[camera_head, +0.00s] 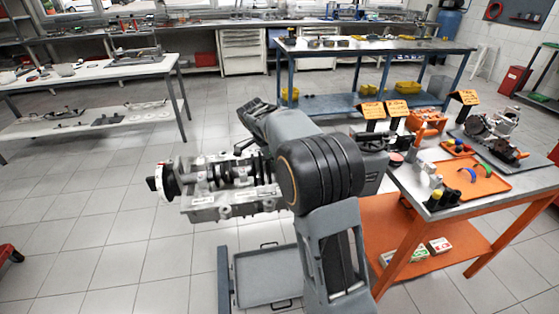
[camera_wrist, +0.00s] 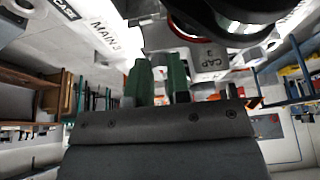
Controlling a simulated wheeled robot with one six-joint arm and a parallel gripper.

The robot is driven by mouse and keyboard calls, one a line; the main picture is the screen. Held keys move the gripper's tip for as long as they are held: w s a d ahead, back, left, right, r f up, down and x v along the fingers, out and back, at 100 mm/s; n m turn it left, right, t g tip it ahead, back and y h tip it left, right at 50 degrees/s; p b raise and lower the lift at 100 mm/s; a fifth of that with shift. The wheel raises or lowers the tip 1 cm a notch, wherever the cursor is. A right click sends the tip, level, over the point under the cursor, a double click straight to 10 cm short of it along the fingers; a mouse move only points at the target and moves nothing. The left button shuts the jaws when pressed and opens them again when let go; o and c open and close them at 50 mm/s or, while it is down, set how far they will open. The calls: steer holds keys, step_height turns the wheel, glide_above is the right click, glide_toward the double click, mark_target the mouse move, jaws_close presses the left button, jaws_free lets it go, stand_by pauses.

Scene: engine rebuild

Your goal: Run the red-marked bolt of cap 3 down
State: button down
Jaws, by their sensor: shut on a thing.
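The engine block (camera_head: 230,208) with its crankshaft (camera_head: 222,172) shows left of my arm in the head view. In the wrist view, the grey cap marked CAP 3 (camera_wrist: 209,62) is just beyond and right of my gripper (camera_wrist: 159,76), and the MAIN 3 label (camera_wrist: 105,36) is at upper left. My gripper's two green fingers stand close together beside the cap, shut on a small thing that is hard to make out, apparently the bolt. In the head view my arm hides the gripper and part of the block.
A dark round crankshaft part (camera_wrist: 235,12) hangs close above the cap. In the head view, an orange-framed table (camera_head: 405,185) with an orange tray (camera_head: 490,186) and parts stands right of my arm. A grey tray (camera_head: 265,282) is low in front.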

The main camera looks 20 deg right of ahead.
steer(key=c, duration=1.3)
jaws_free()
steer(key=shift+s+r, duration=0.1)
steer(key=shift+r, duration=0.15)
steer(key=shift+c, duration=0.2)
steer(key=shift+f, duration=0.1)
steer(key=s+p+v, duration=0.1)
steer(key=p+v, duration=0.1)
steer(key=v, duration=1.1)
steer(key=shift+w+a+r, duration=0.2)
steer(key=shift+w+r, duration=0.2)
steer(key=shift+w, duration=0.1)
